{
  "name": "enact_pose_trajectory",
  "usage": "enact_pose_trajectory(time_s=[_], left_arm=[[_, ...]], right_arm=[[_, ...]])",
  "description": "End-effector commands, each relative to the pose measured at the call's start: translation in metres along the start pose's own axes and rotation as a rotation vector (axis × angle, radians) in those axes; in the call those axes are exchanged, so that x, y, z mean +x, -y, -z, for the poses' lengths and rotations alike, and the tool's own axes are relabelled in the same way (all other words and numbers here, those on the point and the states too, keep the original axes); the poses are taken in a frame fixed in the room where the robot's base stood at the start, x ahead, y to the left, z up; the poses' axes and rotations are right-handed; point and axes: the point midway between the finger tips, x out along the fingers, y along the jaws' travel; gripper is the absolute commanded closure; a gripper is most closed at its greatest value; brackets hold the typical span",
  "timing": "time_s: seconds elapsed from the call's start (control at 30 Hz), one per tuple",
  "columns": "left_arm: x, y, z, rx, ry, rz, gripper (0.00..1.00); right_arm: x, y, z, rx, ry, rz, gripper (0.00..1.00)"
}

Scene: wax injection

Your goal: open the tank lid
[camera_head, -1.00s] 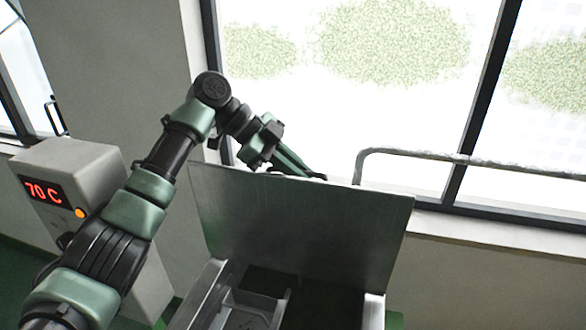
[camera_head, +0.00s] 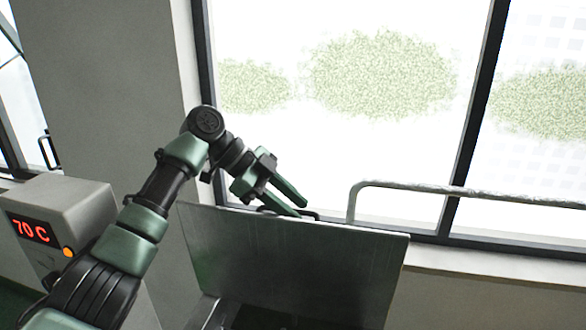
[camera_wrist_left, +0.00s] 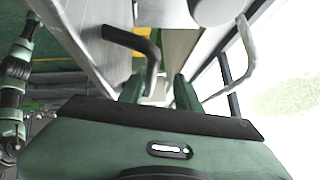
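The tank lid (camera_head: 290,262) is a flat grey metal plate that stands steeply raised in the head view, over the tank's open top. A dark bent handle (camera_head: 313,214) shows at its upper edge; it also shows in the left wrist view (camera_wrist_left: 149,55). My left gripper (camera_head: 300,203) is just above that upper edge, its two green fingers apart. In the left wrist view my left gripper (camera_wrist_left: 158,86) is open, and the end of the handle shows between the fingers, without a visible grip. My right gripper is not in view.
A grey box with a red 70 C display (camera_head: 33,231) stands at the left. A metal rail (camera_head: 440,188) runs in front of the window at the right, close to the lid. The tank's inside is mostly hidden low in the head view.

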Motion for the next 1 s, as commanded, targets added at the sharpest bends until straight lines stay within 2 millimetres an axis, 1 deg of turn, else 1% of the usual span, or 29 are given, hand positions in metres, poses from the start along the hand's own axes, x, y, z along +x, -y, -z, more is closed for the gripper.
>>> enact_pose_trajectory(time_s=[0.03, 0.23, 0.4, 0.47, 0.6, 0.63, 0.77, 0.8, 1.0], left_arm=[[-0.004, 0.002, 0.005, 0.005, -0.001, 0.005, 0.68], [-0.034, 0.011, 0.036, 0.005, -0.001, 0.005, 0.68], [-0.065, 0.020, 0.067, 0.002, -0.001, 0.002, 0.68], [-0.074, 0.022, 0.077, 0.002, -0.001, 0.001, 0.68], [-0.095, 0.028, 0.097, 0.000, -0.001, 0.000, 0.68], [-0.101, 0.030, 0.102, -0.001, -0.001, -0.001, 0.68], [-0.115, 0.034, 0.117, -0.002, 0.001, -0.002, 0.68], [-0.120, 0.036, 0.121, -0.003, 0.000, -0.002, 0.68], [-0.129, 0.039, 0.131, -0.001, 0.000, -0.003, 0.68]], right_arm=[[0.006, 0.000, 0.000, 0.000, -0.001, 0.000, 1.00], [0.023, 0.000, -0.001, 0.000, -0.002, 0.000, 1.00], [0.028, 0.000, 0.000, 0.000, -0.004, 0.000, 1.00], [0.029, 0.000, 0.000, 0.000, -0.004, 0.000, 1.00], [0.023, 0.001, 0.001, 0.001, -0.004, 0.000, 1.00], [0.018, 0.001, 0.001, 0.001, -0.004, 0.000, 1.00], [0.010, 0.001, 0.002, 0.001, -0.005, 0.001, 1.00], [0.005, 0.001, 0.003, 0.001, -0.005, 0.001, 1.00], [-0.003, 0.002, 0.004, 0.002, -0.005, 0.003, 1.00]])
